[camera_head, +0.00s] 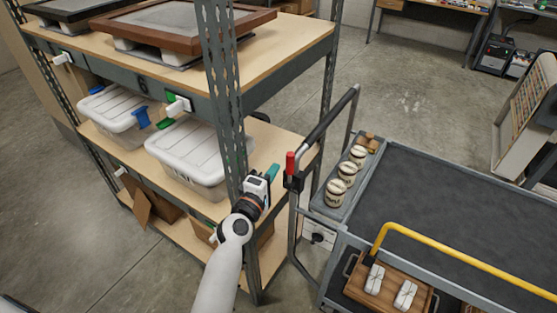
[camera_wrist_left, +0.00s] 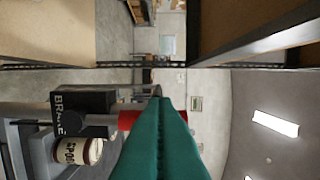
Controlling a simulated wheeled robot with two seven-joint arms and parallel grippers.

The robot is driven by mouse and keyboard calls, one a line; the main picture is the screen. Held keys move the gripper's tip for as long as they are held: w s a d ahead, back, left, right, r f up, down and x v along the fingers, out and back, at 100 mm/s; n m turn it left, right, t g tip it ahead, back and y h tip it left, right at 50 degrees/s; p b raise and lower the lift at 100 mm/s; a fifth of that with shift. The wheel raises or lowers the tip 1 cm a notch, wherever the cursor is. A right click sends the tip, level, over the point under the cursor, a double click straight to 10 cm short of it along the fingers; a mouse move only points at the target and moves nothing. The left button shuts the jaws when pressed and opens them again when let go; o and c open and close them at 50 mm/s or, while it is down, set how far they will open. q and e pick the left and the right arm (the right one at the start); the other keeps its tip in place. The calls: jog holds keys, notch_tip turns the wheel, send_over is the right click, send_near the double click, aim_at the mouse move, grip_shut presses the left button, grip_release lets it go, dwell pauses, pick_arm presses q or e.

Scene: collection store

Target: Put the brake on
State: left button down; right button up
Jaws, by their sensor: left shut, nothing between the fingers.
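The brake lever has a red grip (camera_head: 290,162) and stands upright on a black mount at the cart's handle frame. In the left wrist view the red grip (camera_wrist_left: 127,120) is partly hidden behind my fingers, beside a black block lettered BRAKE (camera_wrist_left: 85,100). My left gripper (camera_head: 273,171), with teal fingers, is just left of the lever in the head view, with a small gap visible. The left wrist view shows its fingers (camera_wrist_left: 164,102) shut together and empty. My right gripper is in neither view.
The grey cart (camera_head: 440,190) has several labelled jars (camera_head: 347,170) in a side tray, a yellow bar (camera_head: 470,258) and a wooden tray (camera_head: 372,300) below. A metal shelf rack (camera_head: 290,60) with lidded bins (camera_head: 185,148) stands close on the left. Open floor lies behind.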

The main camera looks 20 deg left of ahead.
aim_at(290, 170)
pick_arm(q)
jog(key=shift+w+d, duration=0.15)
jog(key=shift+w, duration=0.85)
jog(key=shift+w+d, duration=0.1)
jog(key=shift+w, duration=0.85)
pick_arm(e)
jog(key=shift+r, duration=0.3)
pick_arm(q)
jog(key=shift+d, duration=0.1)
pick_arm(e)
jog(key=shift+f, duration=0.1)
